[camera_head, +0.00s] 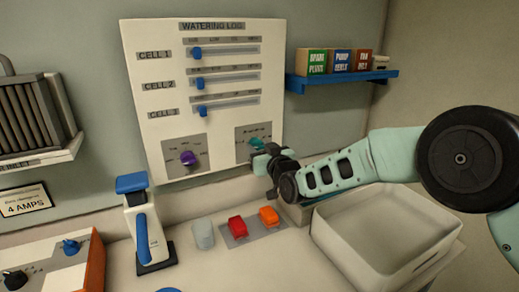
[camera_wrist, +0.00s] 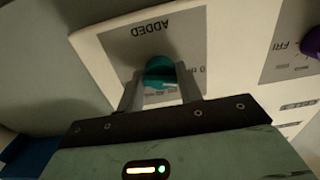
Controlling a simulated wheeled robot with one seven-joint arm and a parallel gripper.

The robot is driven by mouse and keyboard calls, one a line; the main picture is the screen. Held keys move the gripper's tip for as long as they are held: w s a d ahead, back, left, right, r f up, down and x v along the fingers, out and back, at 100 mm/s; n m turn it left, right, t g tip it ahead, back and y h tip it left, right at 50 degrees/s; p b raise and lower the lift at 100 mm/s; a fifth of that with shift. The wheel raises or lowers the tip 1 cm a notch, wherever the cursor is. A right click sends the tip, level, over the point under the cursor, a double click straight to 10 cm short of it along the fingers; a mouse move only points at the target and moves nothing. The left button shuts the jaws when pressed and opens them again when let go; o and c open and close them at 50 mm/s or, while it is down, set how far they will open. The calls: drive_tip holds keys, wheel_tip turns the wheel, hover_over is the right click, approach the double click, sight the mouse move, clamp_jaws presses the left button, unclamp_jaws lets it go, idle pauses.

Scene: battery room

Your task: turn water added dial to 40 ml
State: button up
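The water added dial is a teal knob (camera_head: 256,142) on a grey plate at the lower right of the white watering log board (camera_head: 215,122). In the wrist view, the knob (camera_wrist: 159,72) is upside down below the word ADDED. My gripper (camera_head: 262,153) is at the board, right by the knob. In the wrist view my gripper's two fingers (camera_wrist: 161,78) stand apart, one on each side of the knob. I cannot tell whether they touch it. The scale around the knob is partly hidden and too small to read.
A purple dial (camera_head: 188,158) is to the left on the board, below several blue sliders. Below are red (camera_head: 237,226) and orange (camera_head: 268,216) switches and a white bin (camera_head: 385,240). A blue shelf (camera_head: 340,78) with boxes is at the upper right.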

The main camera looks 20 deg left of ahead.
drive_tip(key=shift+f+m+b, duration=0.15)
drive_tip(key=shift+m+b, duration=0.25)
drive_tip(key=shift+b, duration=0.8)
drive_tip(key=m+b, duration=0.8)
drive_tip(key=b, duration=0.2)
drive_tip(key=shift+f+b, duration=0.1)
drive_tip(key=shift+b, duration=0.3)
drive_tip(key=m+b, duration=0.3)
drive_tip(key=shift+m+b, duration=0.4)
drive_tip(key=m+b, duration=0.3)
drive_tip(key=shift+m, duration=0.3)
drive_tip(key=shift+r+m+b, duration=0.2)
drive_tip(key=shift+m+b, duration=0.4)
drive_tip(key=shift+m, duration=0.3)
drive_tip(key=shift+r+m+b, duration=0.15)
drive_tip(key=shift+m+b, duration=0.45)
drive_tip(key=shift+m, duration=0.3)
